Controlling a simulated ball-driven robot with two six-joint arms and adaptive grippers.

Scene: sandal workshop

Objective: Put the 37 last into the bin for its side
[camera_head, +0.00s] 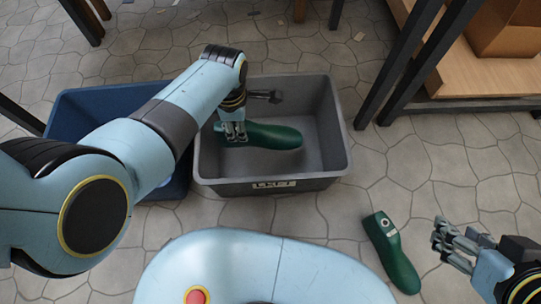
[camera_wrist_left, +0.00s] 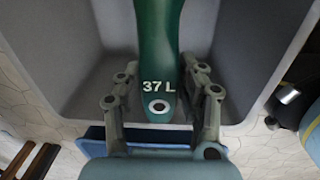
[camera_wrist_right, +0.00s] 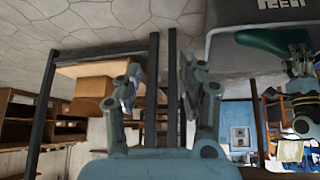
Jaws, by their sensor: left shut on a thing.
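A green last (camera_head: 272,136) marked "37 L" is in my left gripper (camera_head: 236,132). The left wrist view shows that mark on the last (camera_wrist_left: 160,50) between the two fingers (camera_wrist_left: 160,100). The gripper is shut on its end and holds it over the opening of the grey bin (camera_head: 335,150). The bin has a label (camera_head: 273,184) on its near wall that I cannot read surely. The blue bin (camera_head: 95,100) stands to its left, partly hidden by my left arm. My right gripper (camera_head: 452,243) is open and empty at the right; its fingers (camera_wrist_right: 160,95) stand apart.
Another green last (camera_head: 392,250) with a metal plate lies on the floor right of the grey bin, beside my right gripper. A wooden shelf (camera_head: 490,75) with dark legs and a cardboard box (camera_head: 510,28) stands at upper right. Floor is clear between the shelf and that last.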

